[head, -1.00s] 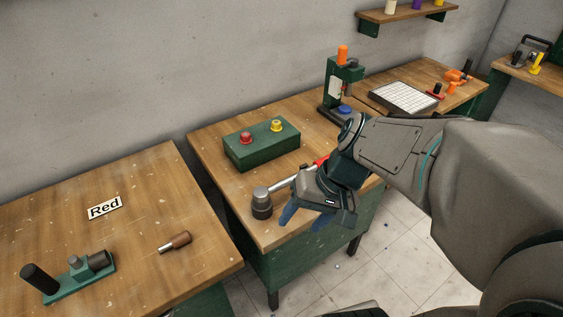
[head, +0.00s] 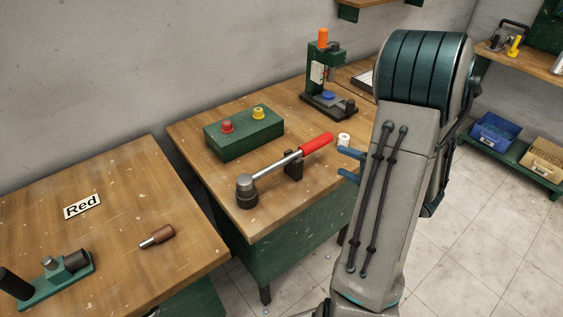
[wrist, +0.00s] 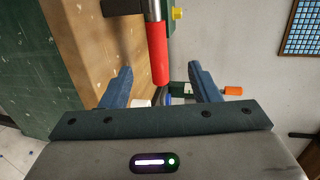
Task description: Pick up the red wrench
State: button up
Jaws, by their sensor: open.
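The red wrench (head: 315,144) has a red handle and a metal shaft running to a socket-like head at the left. It rests on a black stand on the middle table, its handle pointing right. My gripper (head: 346,163) is just right of the handle's end, largely hidden behind my arm; only its blue fingers show. In the wrist view my gripper (wrist: 158,85) is open, and the red handle (wrist: 159,55) reaches from above to between or just beyond the fingertips; the exact depth is unclear. The handle appears untouched.
A green box (head: 245,137) with red and yellow buttons stands behind the wrench. A green press (head: 325,85) stands at the table's back right. A small white cylinder (head: 344,139) is near the handle.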

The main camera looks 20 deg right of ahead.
aim_at(313, 149)
jog(key=p+x, duration=0.1)
jog(key=x, duration=0.5)
jog(key=shift+a, duration=0.1)
jog(key=shift+f+p+x, duration=0.1)
jog(key=shift+p+x, duration=0.65)
jog(key=shift+x, duration=0.7)
jog(key=shift+f+p+x, duration=0.15)
jog(key=shift+p+x, duration=0.6)
jog(key=shift+x, duration=0.65)
grip_shut()
